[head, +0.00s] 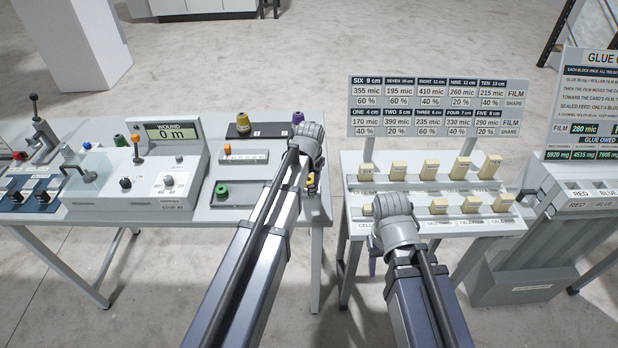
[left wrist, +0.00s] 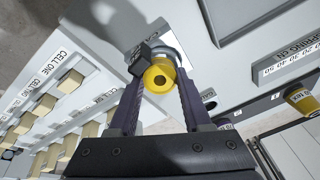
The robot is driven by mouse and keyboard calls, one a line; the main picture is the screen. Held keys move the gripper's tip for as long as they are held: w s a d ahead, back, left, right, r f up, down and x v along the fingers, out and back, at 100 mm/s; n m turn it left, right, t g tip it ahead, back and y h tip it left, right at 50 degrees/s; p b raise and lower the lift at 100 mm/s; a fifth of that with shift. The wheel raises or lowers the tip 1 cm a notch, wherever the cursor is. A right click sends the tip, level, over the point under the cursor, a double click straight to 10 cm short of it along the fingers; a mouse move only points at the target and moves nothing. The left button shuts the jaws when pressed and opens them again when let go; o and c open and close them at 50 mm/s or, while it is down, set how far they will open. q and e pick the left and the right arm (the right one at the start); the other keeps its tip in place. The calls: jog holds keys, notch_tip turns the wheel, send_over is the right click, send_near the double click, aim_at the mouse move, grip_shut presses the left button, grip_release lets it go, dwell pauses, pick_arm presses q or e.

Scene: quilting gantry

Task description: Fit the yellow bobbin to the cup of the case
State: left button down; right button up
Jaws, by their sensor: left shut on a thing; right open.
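The yellow bobbin (left wrist: 158,78) is between the fingers of my left gripper (left wrist: 160,88), which is shut on it, with its dark centre hole facing the wrist camera. Behind it is a grey rounded metal part, apparently the cup of the case (left wrist: 172,52), with a black block (left wrist: 140,60) beside it. I cannot tell whether the bobbin is seated in the cup or just before it. In the head view, my left wrist covers most of this spot, and only a bit of yellow (head: 311,181) shows. My right gripper (head: 373,266) is mostly hidden under its wrist, by the cell rack.
A winder box (head: 165,185) with a "0 m" display stands left. A green spool (head: 221,190), a yellow cone (head: 243,122) and a purple cone (head: 297,118) stand near my left arm. The cell rack (head: 430,185) holds several cream blocks. A gap separates the tables.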

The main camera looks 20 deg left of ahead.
pick_arm(q)
jog(key=shift+w, duration=0.1)
jog(key=shift+m+g+p, duration=0.3)
jog(key=shift+g, duration=0.2)
dwell(0.3)
dwell(0.6)
jog(key=shift+w+h, duration=0.1)
jog(key=shift+h, duration=0.2)
jog(key=shift+m+g, duration=0.3)
jog(key=shift+g, duration=0.1)
